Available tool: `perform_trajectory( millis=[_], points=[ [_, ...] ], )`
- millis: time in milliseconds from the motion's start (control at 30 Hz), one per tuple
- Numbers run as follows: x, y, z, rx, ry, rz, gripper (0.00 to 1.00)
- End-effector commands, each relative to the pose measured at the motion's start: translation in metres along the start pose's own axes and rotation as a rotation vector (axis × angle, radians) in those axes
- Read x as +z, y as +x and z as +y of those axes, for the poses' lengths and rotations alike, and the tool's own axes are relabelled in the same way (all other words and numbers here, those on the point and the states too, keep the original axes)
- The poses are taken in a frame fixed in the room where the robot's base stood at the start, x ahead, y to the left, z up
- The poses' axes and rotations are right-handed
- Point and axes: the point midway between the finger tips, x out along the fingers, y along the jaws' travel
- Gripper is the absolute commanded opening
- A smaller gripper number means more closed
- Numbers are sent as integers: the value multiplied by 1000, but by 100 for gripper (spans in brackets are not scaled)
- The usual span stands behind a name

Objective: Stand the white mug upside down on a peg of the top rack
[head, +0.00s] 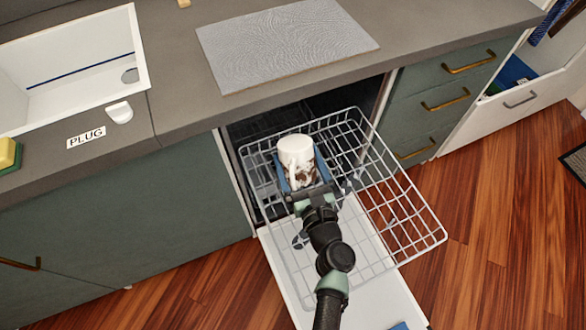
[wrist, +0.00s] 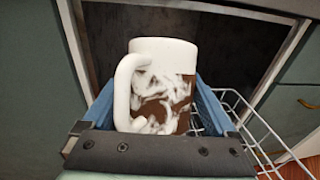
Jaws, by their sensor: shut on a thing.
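The white mug (head: 296,150) has brown, smeared patches on its lower side. My gripper (head: 298,164) is shut on it, with a blue finger on either side. In the wrist view the mug (wrist: 165,62) looks roughly upright along its axis, with its handle at the left. A plain white face is up in the head view and no opening shows there, so it seems to be base up. The mug is over the pulled-out white wire top rack (head: 425,213), toward its left back part. Whether it touches a peg is hidden.
The open dishwasher door (head: 380,290) lies below the rack. The counter above holds a grey textured mat (head: 285,42), a sink (head: 70,55) and a PLUG label (head: 86,137). Green drawers (head: 440,95) stand at the right. A white drawer (head: 522,98) farther right is open.

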Motion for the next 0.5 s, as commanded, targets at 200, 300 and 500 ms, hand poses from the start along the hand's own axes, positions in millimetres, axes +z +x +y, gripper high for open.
perform_trajectory(
  millis=[200, 300, 500],
  points=[
    [-2, 2, -2, -5, 1, -7, 6],
    [-8, 2, -2, -5, 1, -7, 6],
    [-26, 3, -2, -4, 1, -7, 6]
  ],
)
